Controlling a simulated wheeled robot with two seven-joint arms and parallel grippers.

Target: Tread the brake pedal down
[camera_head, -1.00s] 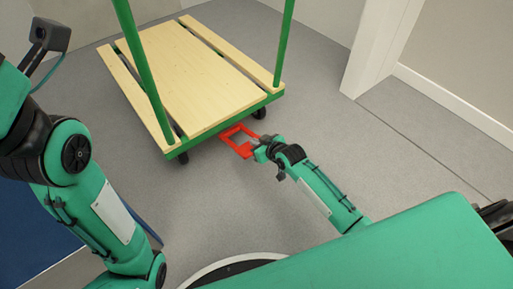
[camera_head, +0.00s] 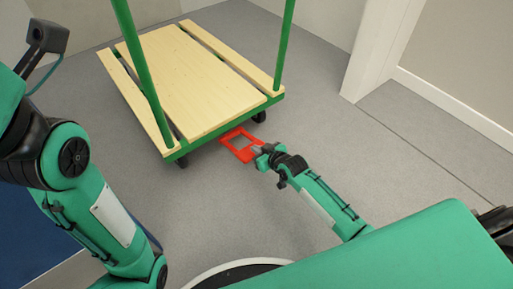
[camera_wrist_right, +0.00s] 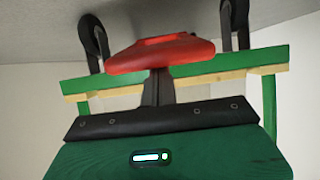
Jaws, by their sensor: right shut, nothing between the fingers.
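The red brake pedal (camera_head: 246,156) is a square frame at the near edge of the green-framed cart (camera_head: 218,133). My right gripper (camera_head: 262,149) is shut and empty, at the pedal's near right side. In the right wrist view, the closed fingers (camera_wrist_right: 158,85) point at the red pedal (camera_wrist_right: 160,54) and their tips are hidden against its edge. I cannot tell whether they touch or press it. My left arm shows at the left of the head view, but its gripper is not in view.
The cart has a wooden plank deck (camera_head: 190,75), green upright posts (camera_head: 281,50) and dark casters (camera_head: 259,116). Grey floor (camera_head: 350,150) is open to the right of the cart. A white wall corner (camera_head: 372,50) stands at the back right.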

